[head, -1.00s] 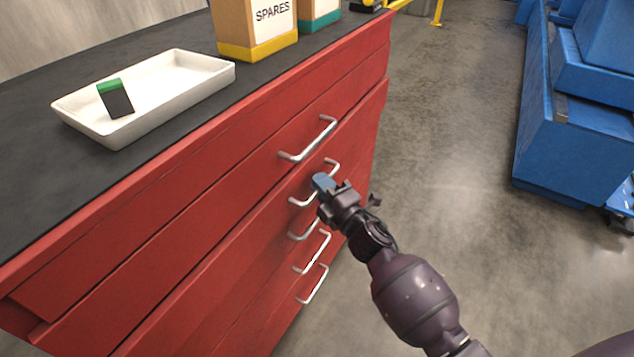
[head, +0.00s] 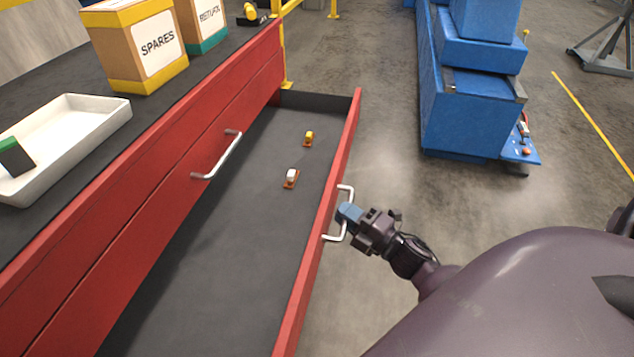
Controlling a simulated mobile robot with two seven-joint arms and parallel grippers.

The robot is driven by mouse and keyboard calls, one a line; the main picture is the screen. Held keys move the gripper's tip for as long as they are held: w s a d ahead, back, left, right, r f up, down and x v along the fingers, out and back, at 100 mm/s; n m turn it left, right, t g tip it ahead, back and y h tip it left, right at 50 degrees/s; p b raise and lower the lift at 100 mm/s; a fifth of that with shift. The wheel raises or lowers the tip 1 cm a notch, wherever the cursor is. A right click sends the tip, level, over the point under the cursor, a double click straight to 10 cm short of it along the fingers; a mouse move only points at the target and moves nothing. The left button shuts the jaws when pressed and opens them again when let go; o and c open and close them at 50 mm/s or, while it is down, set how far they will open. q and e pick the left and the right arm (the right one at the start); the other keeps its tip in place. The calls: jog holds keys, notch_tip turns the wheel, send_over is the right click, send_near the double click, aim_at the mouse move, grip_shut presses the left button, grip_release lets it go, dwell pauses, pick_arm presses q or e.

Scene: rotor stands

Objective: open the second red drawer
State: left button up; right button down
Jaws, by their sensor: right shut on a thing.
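The second red drawer (head: 313,262) stands pulled well out of the red cabinet (head: 160,190), and its dark inside shows. Its silver handle (head: 347,190) is on the front. My right gripper (head: 347,214) is at this handle, shut on it with its blue fingertips. Inside the drawer lie a small orange and white part (head: 291,178) and a small orange and yellow part (head: 308,138). The drawer above is closed, with its own silver handle (head: 222,158). My left gripper is not in view.
A white tray (head: 105,120) with a green and black block (head: 14,157) in it stands on the dark worktop. A SPARES box (head: 150,80) and a second box (head: 205,42) stand behind it. Blue equipment (head: 470,125) stands right of the open grey floor (head: 375,80).

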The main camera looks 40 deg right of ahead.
jog(key=shift+s+d, duration=0.85)
jog(key=shift+s, duration=0.2)
jog(key=shift+s+d, duration=0.8)
jog(key=shift+s, duration=0.25)
jog(key=c, duration=1.1)
grip_release()
jog(key=shift+c, duration=0.2)
jog(key=v, duration=1)
jog(key=shift+s, duration=0.4)
jog(key=shift+d, duration=0.1)
